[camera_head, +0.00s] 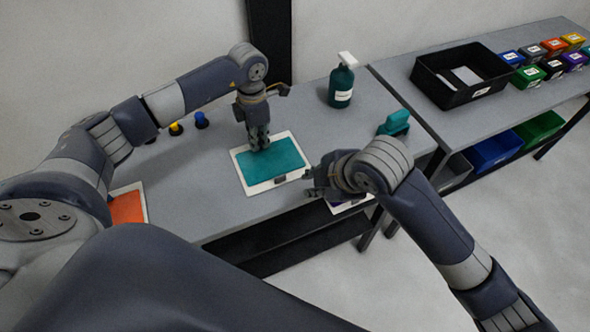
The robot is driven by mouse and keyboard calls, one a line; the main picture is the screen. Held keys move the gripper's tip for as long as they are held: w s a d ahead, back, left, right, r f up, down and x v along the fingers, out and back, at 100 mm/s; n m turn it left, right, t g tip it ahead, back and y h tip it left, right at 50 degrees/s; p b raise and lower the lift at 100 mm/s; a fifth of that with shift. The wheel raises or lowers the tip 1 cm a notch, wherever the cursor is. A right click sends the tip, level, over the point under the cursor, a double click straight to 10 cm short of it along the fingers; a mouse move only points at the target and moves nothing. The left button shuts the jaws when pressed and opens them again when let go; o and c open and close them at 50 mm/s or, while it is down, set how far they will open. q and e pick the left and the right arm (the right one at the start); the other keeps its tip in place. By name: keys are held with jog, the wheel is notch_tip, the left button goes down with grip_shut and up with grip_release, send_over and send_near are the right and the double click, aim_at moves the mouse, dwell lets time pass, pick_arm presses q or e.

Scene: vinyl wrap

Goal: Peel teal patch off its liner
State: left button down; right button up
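The teal patch (271,163) lies flat on its white liner (265,187) on the grey table. A white border of liner shows around the patch. My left gripper (259,147) points down at the far edge of the patch, its fingers close together; whether they touch or grip anything is too small to tell. My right gripper (308,184) is low beside the right front corner of the liner, side-on to the camera. Its finger gap cannot be made out.
An orange patch (127,208) lies at left, partly behind my arm. A purple patch (338,206) is mostly hidden under my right gripper. A spray bottle (341,86) and a teal tool (394,123) stand at the back right. A black bin (436,88) is on the side table.

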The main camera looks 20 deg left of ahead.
aim_at(284, 178)
jog(key=s+a+r+n+t, duration=0.1)
jog(key=s+a+r+n, duration=0.1)
jog(key=a+r+n, duration=0.15)
jog(key=shift+m+h, duration=0.4)
jog(key=shift+m, duration=0.05)
jog(key=x, duration=0.8)
jog(key=a+x, duration=0.1)
jog(key=x, duration=0.3)
jog(key=shift+w+r, duration=0.1)
grip_shut()
pick_arm(q)
jog(key=shift+r, duration=0.65)
pick_arm(e)
jog(key=shift+d, duration=0.1)
pick_arm(q)
jog(key=shift+r, duration=3.45)
